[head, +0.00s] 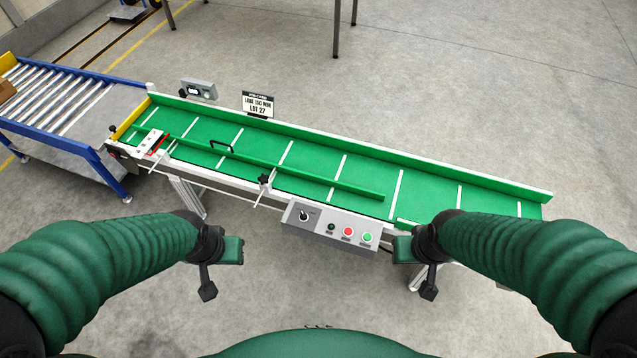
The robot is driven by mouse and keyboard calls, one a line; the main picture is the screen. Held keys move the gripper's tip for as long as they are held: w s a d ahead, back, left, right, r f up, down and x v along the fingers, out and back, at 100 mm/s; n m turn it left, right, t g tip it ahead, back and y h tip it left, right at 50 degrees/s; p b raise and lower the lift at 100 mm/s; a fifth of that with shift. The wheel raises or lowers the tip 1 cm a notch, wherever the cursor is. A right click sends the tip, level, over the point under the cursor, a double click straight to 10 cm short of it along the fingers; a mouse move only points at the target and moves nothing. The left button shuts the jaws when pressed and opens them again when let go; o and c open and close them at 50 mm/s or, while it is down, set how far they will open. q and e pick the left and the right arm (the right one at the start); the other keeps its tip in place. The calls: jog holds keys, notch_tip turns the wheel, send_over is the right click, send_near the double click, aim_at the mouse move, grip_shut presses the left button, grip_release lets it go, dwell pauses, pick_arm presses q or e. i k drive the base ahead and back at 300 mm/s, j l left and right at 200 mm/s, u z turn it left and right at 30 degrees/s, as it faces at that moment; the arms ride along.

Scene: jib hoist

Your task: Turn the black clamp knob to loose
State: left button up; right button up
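The black clamp knob (264,180) is a small star-shaped knob on a white bracket at the near side of the green conveyor (330,164). A long green guide rail (310,177) with a black handle (221,147) runs lengthwise over the belt behind the knob. The knob's exact setting is too small to read. My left gripper (220,268) hangs in front of the conveyor, to the left of and nearer than the knob, not touching it. My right gripper (416,268) hangs to the right, near the control box's right end. Neither visibly holds anything; their finger opening is unclear.
A grey control box (331,226) with a black selector, red button (348,232) and green button (367,237) sits on the conveyor's near side. A sign (258,104) reads "LANE 150 MM LOT 27". A roller table (60,105) adjoins at left.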

aim_at(264, 179)
jog(key=i+j, duration=0.1)
jog(key=i, duration=0.3)
jog(key=i+j, duration=0.1)
jog(key=i, duration=0.25)
jog(key=u, duration=0.4)
jog(key=i+u, duration=0.15)
jog(key=u, duration=0.65)
jog(key=i+l+u, duration=0.1)
jog(key=u, duration=0.3)
